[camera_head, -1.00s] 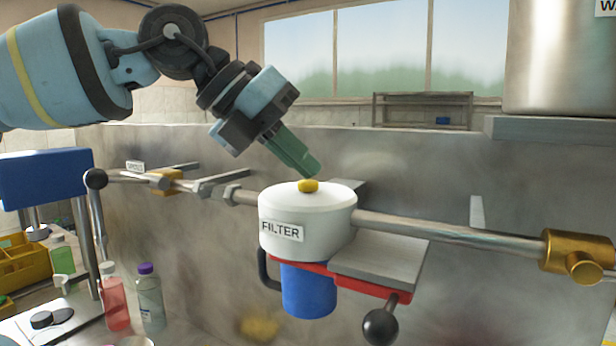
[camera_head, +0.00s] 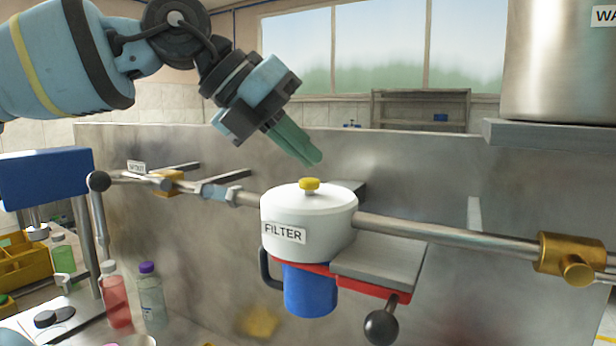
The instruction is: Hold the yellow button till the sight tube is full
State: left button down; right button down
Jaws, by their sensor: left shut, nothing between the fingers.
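The yellow button (camera_head: 309,184) sits on top of the white housing (camera_head: 300,214) labelled FILTER, raised on a short stem. My left gripper (camera_head: 314,160) has its green fingers shut and empty. Its tips are a little above the button, with a visible gap between them. A short bluish section in the pipe left of the housing looks like the sight tube (camera_head: 214,192); it looks blue along its visible length. My right gripper is not in view.
A blue bowl (camera_head: 310,290) hangs under the housing, beside a red lever with a black knob (camera_head: 381,327). A pipe runs right to a brass valve (camera_head: 570,254). Bottles (camera_head: 151,296) stand at lower left. A steel tank (camera_head: 556,70) is at upper right.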

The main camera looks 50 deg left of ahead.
aim_at(301, 181)
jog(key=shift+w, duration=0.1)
